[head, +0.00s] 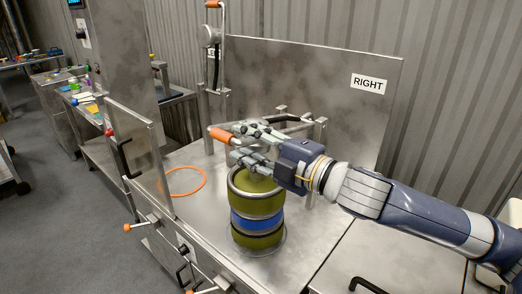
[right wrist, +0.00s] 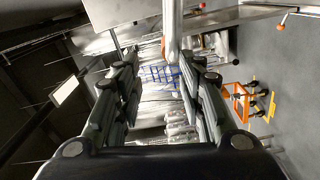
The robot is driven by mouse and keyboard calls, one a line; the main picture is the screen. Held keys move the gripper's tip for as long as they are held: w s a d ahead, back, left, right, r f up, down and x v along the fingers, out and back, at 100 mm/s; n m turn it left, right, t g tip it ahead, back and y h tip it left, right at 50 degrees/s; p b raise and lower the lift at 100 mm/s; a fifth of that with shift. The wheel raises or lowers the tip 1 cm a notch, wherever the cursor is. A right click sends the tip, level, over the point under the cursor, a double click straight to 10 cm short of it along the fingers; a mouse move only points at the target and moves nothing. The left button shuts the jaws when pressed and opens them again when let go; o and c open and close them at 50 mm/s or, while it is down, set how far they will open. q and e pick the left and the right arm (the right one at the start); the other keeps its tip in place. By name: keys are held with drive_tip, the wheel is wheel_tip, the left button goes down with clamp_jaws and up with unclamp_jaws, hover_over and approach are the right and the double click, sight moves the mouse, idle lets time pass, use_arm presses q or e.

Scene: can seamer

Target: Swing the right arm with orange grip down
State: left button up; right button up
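A metal arm with an orange grip (head: 220,135) reaches out roughly level over the bench, on the side marked RIGHT. My right gripper (head: 238,142) is beside this grip, its fingers spread apart above and below the bar. I cannot tell whether they touch it. In the right wrist view the fingers (right wrist: 160,85) are wide apart, with a metal bar (right wrist: 171,30) beyond and between them. An olive can with a blue band (head: 257,216) stands upright below the gripper. My left gripper is not in view.
A RIGHT sign (head: 368,83) is on the back panel. Another orange grip (head: 213,4) stands high on an upright lever at the back. An orange ring (head: 182,181) lies on the bench left of the can.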

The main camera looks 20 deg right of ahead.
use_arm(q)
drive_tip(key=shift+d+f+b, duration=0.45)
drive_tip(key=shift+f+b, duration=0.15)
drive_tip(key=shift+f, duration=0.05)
use_arm(e)
drive_tip(key=v, duration=0.3)
drive_tip(key=shift+s+d, duration=0.1)
drive_tip(key=shift+s, duration=0.05)
use_arm(q)
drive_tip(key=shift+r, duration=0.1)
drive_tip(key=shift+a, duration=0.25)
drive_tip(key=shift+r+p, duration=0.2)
drive_tip(key=shift+p, duration=0.15)
use_arm(e)
drive_tip(key=shift+r, duration=0.15)
